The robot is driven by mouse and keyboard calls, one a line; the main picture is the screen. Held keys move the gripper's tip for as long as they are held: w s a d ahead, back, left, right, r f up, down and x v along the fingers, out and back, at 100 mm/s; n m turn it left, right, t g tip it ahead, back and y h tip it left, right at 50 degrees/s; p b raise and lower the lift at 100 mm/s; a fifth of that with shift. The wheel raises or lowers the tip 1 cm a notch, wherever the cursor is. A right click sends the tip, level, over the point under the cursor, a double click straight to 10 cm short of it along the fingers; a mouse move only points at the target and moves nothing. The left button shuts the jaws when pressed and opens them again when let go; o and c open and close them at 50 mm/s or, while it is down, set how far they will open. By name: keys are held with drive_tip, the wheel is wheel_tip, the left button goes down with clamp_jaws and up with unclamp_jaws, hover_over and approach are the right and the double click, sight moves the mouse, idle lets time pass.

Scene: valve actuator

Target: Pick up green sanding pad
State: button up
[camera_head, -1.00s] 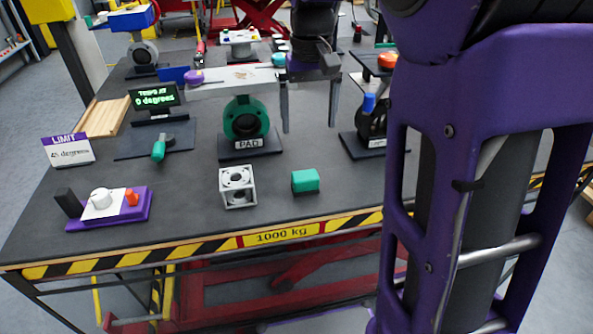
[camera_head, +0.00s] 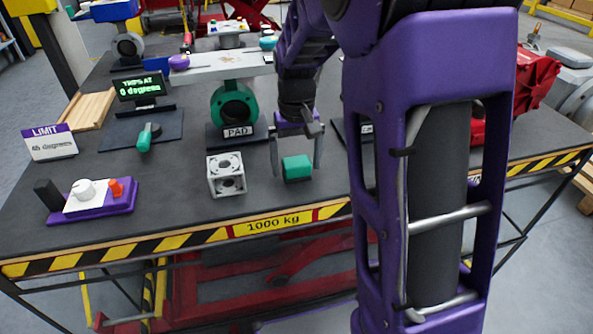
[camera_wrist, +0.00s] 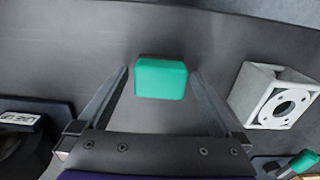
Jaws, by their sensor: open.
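The green sanding pad (camera_head: 297,168) is a small green block lying on the dark table top near its front edge. In the wrist view the pad (camera_wrist: 161,78) sits centred just ahead of and between my fingertips. My gripper (camera_head: 298,172) is open, with one finger on each side of the pad in the head view. In the wrist view the open gripper (camera_wrist: 160,75) shows clear gaps between the fingers and the pad. Nothing is held.
A grey cube with round holes (camera_head: 226,174) stands left of the pad; it also shows in the wrist view (camera_wrist: 274,97). The green ring stand marked PAD (camera_head: 236,112) is behind. A purple control box (camera_head: 92,197) sits at the front left. The table's striped front edge (camera_head: 180,241) is near.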

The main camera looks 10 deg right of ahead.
sight(297, 161)
drive_tip(key=shift+f, duration=0.2)
drive_tip(key=c, duration=1.4)
wheel_tip(297, 161, up, 10)
drive_tip(key=shift+r+p, duration=0.1)
drive_tip(key=shift+p, duration=0.95)
drive_tip(key=o, duration=0.8)
drive_tip(key=shift+c, duration=0.2)
drive_tip(key=c, duration=0.5)
